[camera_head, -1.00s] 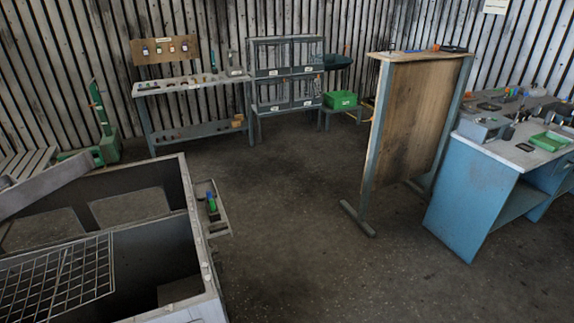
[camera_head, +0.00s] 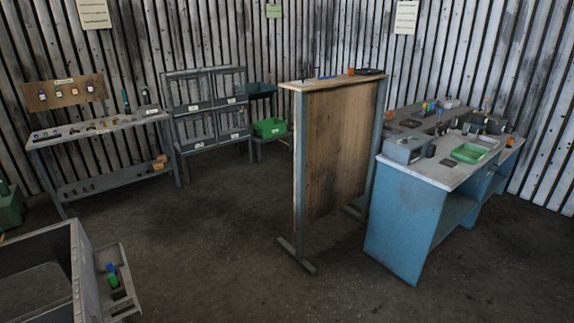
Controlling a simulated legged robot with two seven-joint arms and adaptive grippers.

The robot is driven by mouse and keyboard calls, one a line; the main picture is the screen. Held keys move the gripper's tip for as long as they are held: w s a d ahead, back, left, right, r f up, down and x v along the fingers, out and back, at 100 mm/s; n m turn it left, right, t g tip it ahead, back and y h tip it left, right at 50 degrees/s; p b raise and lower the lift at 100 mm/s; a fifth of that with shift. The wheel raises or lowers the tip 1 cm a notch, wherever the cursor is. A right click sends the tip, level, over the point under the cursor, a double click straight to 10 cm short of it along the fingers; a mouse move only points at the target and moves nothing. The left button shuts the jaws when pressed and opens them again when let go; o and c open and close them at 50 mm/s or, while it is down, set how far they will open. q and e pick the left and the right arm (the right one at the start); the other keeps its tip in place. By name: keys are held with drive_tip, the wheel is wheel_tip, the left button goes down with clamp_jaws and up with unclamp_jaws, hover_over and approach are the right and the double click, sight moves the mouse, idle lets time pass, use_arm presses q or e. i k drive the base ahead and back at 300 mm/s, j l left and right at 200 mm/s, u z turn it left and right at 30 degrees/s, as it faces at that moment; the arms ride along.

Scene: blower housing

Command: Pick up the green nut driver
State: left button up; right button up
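No nut driver can be picked out for certain at this distance. A small green object (camera_head: 112,280) with a blue one (camera_head: 109,267) beside it lies on the narrow side tray (camera_head: 124,304) of the grey metal housing at the lower left; I cannot tell if it is a nut driver. Small tools too small to identify lie on the left workbench (camera_head: 73,132), the blue workbench (camera_head: 408,229) and the top of the wooden partition (camera_head: 300,85). Neither of my grippers is in view.
The wooden partition on splayed feet stands mid-floor, left of the blue workbench. Wire-fronted shelves (camera_head: 205,107) and a green bin (camera_head: 269,127) stand at the back. The grey housing (camera_head: 40,270) blocks the lower left. The dark floor (camera_head: 200,235) between is clear.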

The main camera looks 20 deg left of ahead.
sight(114, 282)
drive_tip(key=i+u, duration=0.25)
drive_tip(key=i, duration=0.15)
drive_tip(key=i+l+u, duration=0.1)
drive_tip(key=i+u, duration=0.2)
drive_tip(key=i+j+u, duration=0.2)
drive_tip(key=u, duration=0.2)
drive_tip(key=i+u, duration=0.8)
drive_tip(key=i+l+u, duration=0.15)
drive_tip(key=i+u, duration=0.25)
drive_tip(key=i+l+u, duration=0.2)
drive_tip(key=u, duration=0.2)
